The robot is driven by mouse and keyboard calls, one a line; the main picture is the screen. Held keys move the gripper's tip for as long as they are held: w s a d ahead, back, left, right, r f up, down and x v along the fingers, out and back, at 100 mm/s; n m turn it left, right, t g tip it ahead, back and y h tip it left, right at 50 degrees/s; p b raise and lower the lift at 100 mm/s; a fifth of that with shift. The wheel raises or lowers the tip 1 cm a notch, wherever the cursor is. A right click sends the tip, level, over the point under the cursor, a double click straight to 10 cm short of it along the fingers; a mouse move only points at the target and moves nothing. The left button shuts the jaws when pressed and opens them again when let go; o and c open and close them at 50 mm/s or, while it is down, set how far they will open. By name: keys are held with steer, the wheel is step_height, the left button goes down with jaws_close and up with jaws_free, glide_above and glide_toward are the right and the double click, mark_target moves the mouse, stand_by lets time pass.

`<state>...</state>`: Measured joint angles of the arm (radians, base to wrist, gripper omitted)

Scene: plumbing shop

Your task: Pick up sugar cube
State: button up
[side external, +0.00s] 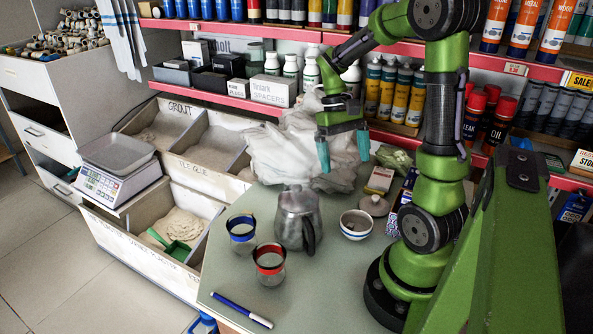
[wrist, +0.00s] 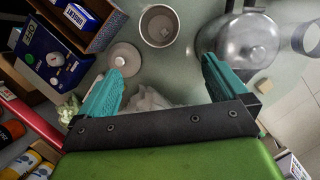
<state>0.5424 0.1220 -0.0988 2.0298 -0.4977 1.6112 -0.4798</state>
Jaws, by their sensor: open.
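A small pale cube-like piece (wrist: 161,24), which looks like a sugar cube, lies inside the round bowl (wrist: 146,38) in the wrist view. Another small beige block (wrist: 264,86) lies right of the metal pot near the table edge; I cannot tell for sure which is the sugar cube. In the side view the bowl (side external: 346,228) stands right of the metal pot (side external: 291,213), its contents too small to tell. My gripper (side external: 343,156) is open and empty, above the table in front of the crumpled plastic bag. Its teal fingers (wrist: 159,77) are apart, with nothing between them.
A round lid (side external: 374,205) lies behind the bowl, with small boxes (side external: 381,180) beyond. A blue-rimmed cup (side external: 241,235), a red-rimmed cup (side external: 269,265) and a marker (side external: 240,310) are at the front left. The bag (side external: 280,153) crowds the back.

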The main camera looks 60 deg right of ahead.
glide_toward(357, 220)
steer(key=s+a+f, duration=0.1)
steer(key=f, duration=0.1)
steer(key=s+a+f, duration=0.1)
steer(key=a+f, duration=0.1)
steer(key=s+a+f, duration=0.2)
steer(key=shift+f, duration=0.35)
steer(key=c, duration=0.9)
steer(key=shift+r, duration=0.2)
